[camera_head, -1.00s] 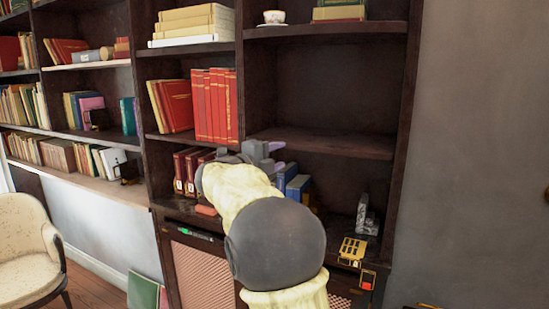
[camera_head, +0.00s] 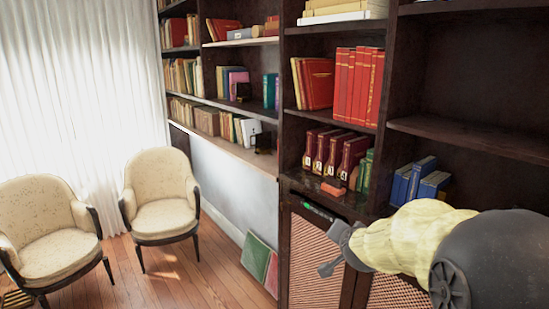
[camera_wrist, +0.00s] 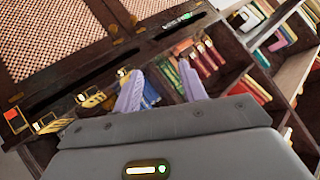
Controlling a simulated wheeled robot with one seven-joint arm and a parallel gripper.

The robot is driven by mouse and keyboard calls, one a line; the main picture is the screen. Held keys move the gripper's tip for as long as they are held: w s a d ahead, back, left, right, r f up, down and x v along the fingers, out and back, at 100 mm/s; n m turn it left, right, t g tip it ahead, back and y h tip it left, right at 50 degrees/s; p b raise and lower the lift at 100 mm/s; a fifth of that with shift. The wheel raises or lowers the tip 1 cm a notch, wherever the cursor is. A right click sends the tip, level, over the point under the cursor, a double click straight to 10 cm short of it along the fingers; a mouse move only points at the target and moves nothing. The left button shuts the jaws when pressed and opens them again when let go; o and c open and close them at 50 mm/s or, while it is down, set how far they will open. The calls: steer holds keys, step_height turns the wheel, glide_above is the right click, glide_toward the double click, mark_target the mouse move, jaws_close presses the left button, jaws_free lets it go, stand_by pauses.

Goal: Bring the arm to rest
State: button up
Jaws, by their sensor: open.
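My gripper (camera_head: 336,250) is at the end of my pale yellow arm, which reaches in from the right in the head view. It hangs in front of the mesh cabinet door (camera_head: 308,272), below the shelf with numbered red books. In the wrist view the two purple fingers of my gripper (camera_wrist: 160,88) stand apart with nothing held between them. Blue books (camera_wrist: 150,95) show beyond the gap. I cannot tell the exact distance from the fingers to the bookcase.
The dark bookcase (camera_head: 292,160) with several books runs along the wall. A green marker (camera_head: 318,211) lies on its ledge. Two cream chairs (camera_head: 160,190) stand at left. Green and red boards (camera_head: 259,262) lean low against the wall. The wooden floor (camera_head: 190,275) between is clear.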

steer(key=s+a+f+n+g, duration=0.1)
steer(key=s+f+n+g, duration=0.3)
steer(key=s+f, duration=0.3)
steer(key=s+a+f+n+g+y, duration=0.1)
steer(key=s+f+n+g, duration=0.3)
steer(key=s, duration=1.2)
step_height(320, 180, down, 4)
steer(key=shift+a+f+g+b, duration=0.1)
steer(key=shift+a+g+b, duration=0.25)
steer(key=shift+g, duration=0.15)
